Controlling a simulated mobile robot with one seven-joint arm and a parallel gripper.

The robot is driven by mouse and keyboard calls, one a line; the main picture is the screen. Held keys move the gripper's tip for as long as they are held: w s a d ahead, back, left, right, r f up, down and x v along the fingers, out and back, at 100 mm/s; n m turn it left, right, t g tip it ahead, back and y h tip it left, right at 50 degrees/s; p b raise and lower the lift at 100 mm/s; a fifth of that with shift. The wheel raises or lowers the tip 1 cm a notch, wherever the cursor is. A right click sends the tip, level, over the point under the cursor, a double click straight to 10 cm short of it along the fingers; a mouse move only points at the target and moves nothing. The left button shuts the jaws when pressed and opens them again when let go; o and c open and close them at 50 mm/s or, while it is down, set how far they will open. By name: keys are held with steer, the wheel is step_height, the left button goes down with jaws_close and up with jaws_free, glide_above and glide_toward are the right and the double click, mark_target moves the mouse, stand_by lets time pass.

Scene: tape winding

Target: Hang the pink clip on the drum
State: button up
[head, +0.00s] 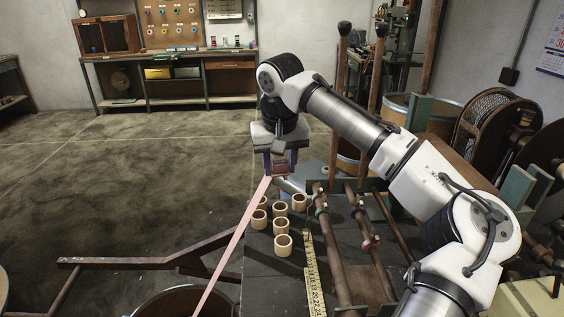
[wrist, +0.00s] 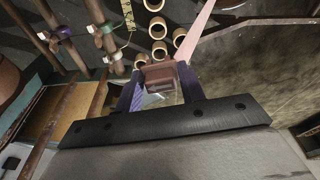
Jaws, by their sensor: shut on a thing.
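My gripper (head: 280,168) is shut on the pink clip (wrist: 160,77), a small dull-pink block between the two purple fingers in the wrist view. In the head view the clip is mostly hidden by the fingers. A pink tape (head: 238,235) runs from the clip down left to the bottom edge; it also shows in the wrist view (wrist: 197,33). The gripper points down above the far end of the dark table. Round, drum-like bodies stand behind my arm, including a large reel (head: 487,125) at the right; I cannot tell which is the drum.
Several cardboard rings (head: 283,246) and a yellow measuring strip (head: 315,280) lie on the dark table (head: 265,285). Rusty bars (head: 335,250) with small collars run along its right side. A round tub (head: 180,302) stands at the bottom. Open floor lies to the left.

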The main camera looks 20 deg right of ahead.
steer(key=w+a+f+g+p, duration=0.1)
steer(key=w+a+f, duration=0.1)
steer(key=a+f, duration=0.3)
steer(key=w+a+f+g+p, duration=0.1)
steer(key=a+f, duration=0.4)
steer(key=a, duration=0.6)
steer(key=shift+w+f+p, duration=0.35)
steer(key=shift+w+p, duration=0.15)
steer(key=shift+w, duration=0.05)
